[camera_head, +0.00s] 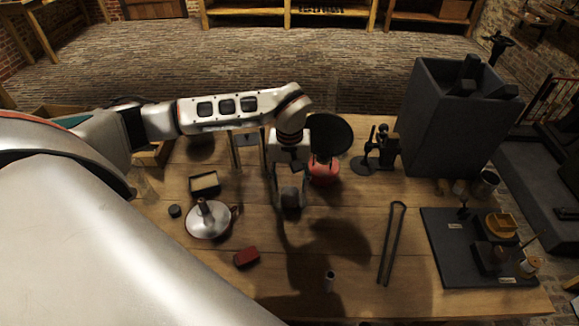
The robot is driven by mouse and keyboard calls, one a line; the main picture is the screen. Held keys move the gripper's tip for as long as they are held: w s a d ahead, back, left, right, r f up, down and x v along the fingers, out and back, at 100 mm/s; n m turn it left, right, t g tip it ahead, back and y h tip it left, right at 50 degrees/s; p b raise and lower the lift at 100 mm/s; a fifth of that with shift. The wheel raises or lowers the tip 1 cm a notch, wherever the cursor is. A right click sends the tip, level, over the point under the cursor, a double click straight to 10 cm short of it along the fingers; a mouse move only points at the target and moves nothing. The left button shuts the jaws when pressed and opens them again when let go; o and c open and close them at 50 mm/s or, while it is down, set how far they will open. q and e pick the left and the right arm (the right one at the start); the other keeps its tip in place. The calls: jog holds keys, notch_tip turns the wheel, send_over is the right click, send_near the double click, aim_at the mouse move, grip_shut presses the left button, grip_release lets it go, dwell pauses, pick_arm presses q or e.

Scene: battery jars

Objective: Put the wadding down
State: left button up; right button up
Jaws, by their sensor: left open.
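My left gripper (290,205) points down over the middle of the wooden table, its fingers apart. A small dark reddish-brown lump (291,196), which may be the wadding, shows between the fingertips. It appears to be at the table top, but shadow makes contact with the table or fingers hard to tell. My right gripper is not in view.
The table (350,215) holds a metal funnel (208,222), red block (246,257), small pale cylinder (329,281), long tongs (391,245) and shallow box (205,184). Behind the gripper is a red-based round item (324,172). A dark tray (455,262) and tall bin (445,120) stand right.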

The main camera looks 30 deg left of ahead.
aim_at(290, 190)
pick_arm(q)
notch_tip(290, 190, up, 8)
jog(key=shift+r+b, duration=0.25)
jog(key=shift+b, duration=0.05)
dwell(0.6)
